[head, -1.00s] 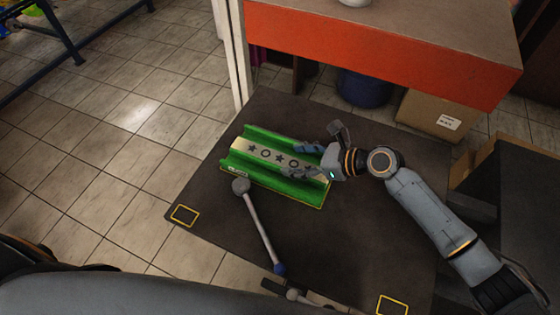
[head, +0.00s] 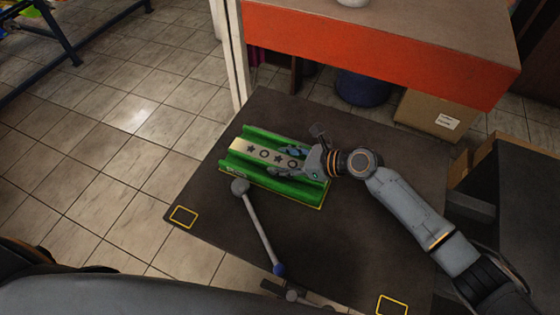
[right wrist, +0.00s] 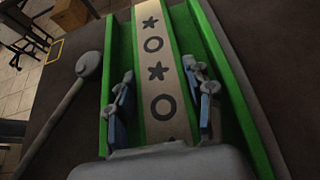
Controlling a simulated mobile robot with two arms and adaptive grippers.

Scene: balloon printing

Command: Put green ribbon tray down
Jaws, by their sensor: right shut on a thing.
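The green ribbon tray (head: 258,176) lies on the dark tabletop with a cream ribbon printed with dark stars and rings (head: 264,154) along its middle. A yellow outline shows along its front and right edges. My right gripper (head: 281,160) reaches in from the right, low over the tray's right half. In the right wrist view, its two blue-padded fingers (right wrist: 160,112) lie between the tray's green side walls (right wrist: 113,60), one on each side of the ribbon (right wrist: 152,62). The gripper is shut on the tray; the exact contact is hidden.
A grey rod with a ball end (head: 257,225) stands close in front of the tray. The dark table (head: 340,235) has two yellow-outlined marks near its front corners. A red-edged table (head: 380,52) stands behind, with a cardboard box (head: 428,113) beneath it.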

